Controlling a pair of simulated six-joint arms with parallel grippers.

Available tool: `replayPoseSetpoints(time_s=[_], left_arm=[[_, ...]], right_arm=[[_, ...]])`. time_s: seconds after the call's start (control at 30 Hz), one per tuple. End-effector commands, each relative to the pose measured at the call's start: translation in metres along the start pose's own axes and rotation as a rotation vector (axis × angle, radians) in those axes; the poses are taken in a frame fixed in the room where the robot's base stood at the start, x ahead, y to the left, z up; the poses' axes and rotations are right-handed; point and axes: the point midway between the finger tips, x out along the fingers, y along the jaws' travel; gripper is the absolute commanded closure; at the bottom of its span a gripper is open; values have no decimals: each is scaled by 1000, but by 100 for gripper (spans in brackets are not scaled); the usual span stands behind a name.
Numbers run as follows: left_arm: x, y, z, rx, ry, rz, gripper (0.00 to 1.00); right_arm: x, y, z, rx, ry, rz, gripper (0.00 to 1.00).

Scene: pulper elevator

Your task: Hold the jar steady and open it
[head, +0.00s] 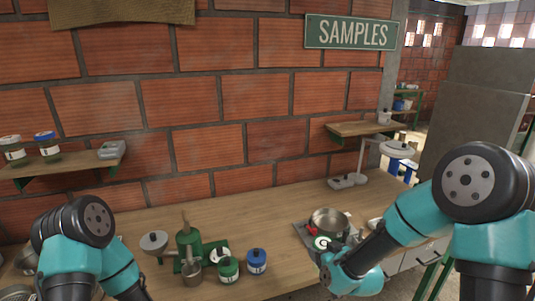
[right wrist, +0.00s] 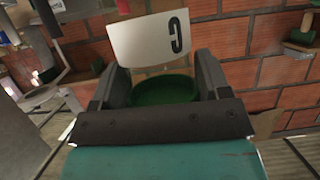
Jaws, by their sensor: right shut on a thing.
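My right gripper (right wrist: 163,85) has its two dark fingers on either side of a green round part (right wrist: 165,92), which looks like the jar's lid. A white label with a dark letter (right wrist: 150,40) shows just beyond it. In the head view a jar with a white and green top (head: 321,242) is at the tip of my right gripper (head: 325,255), beside a metal pan; its lower part is hidden. My left arm comes in at the lower left, but its gripper is outside the picture.
A green-lidded jar (head: 228,269) and a blue-lidded jar (head: 256,261) stand on the wooden counter (head: 290,205) beside a green hand-cranked machine (head: 188,245). A metal pan (head: 328,221) sits on a grey scale. The counter's middle back is clear. Wall shelves hold other jars.

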Motion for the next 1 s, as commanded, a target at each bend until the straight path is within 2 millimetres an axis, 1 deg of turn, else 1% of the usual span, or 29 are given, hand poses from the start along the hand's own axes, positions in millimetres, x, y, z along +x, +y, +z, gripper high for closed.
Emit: replayPoseSetpoints(time_s=[0.17,0.27,0.5,0.6,0.7,0.83,1.0], left_arm=[[0,0,0,0,0,0,57],[0,0,0,0,0,0,57],[0,0,0,0,0,0,57],[0,0,0,0,0,0,57],[0,0,0,0,0,0,57],[0,0,0,0,0,0,57],[0,0,0,0,0,0,57]], right_arm=[[-2,-13,-2,-15,1,-37,73],[-6,-28,-4,-34,0,-81,73],[-15,-79,-12,-96,2,-228,73],[-19,-99,-15,-119,1,-286,73],[-22,-114,-17,-137,1,-330,73],[-24,-124,-18,-150,1,-361,73],[-24,-127,-18,-152,0,-368,73]])
